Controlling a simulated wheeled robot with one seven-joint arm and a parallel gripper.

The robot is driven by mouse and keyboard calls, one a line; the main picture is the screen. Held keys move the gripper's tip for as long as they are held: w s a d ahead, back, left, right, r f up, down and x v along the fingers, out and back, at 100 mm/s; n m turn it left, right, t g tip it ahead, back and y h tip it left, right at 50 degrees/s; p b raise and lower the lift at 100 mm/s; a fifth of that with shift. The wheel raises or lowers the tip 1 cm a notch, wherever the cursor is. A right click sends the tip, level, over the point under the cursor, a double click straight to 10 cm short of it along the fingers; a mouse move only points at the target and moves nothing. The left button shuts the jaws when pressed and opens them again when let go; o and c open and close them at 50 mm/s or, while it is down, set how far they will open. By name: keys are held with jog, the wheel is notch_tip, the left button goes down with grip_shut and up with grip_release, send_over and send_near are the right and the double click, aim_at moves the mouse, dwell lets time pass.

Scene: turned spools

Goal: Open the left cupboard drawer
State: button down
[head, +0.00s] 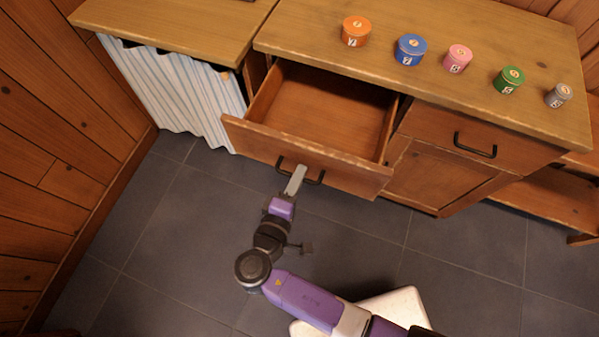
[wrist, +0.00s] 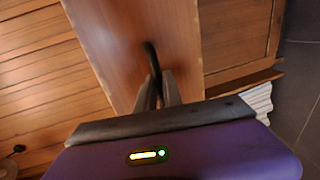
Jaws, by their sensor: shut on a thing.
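The left cupboard drawer (head: 318,112) is pulled well out of the cupboard, and its inside looks empty. Its dark handle (head: 316,178) is on the front panel; it also shows in the wrist view (wrist: 151,58). My gripper (head: 298,172) is at the middle of this handle, with its fingers shut on it. In the wrist view the two fingers (wrist: 158,88) close around the handle bar against the drawer front (wrist: 165,30). Part of the handle is hidden behind the fingers.
The right drawer (head: 470,135) is shut, above a cupboard door (head: 440,175). Several numbered spools, such as an orange one (head: 355,32) and a blue one (head: 411,50), stand on the wooden top. A striped curtain (head: 175,85) hangs at left. Tiled floor in front is clear.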

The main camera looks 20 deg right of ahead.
jog(key=c, duration=1.5)
grip_release()
jog(key=v, duration=0.7)
jog(key=shift+s+a, duration=0.25)
jog(key=shift+s, duration=0.05)
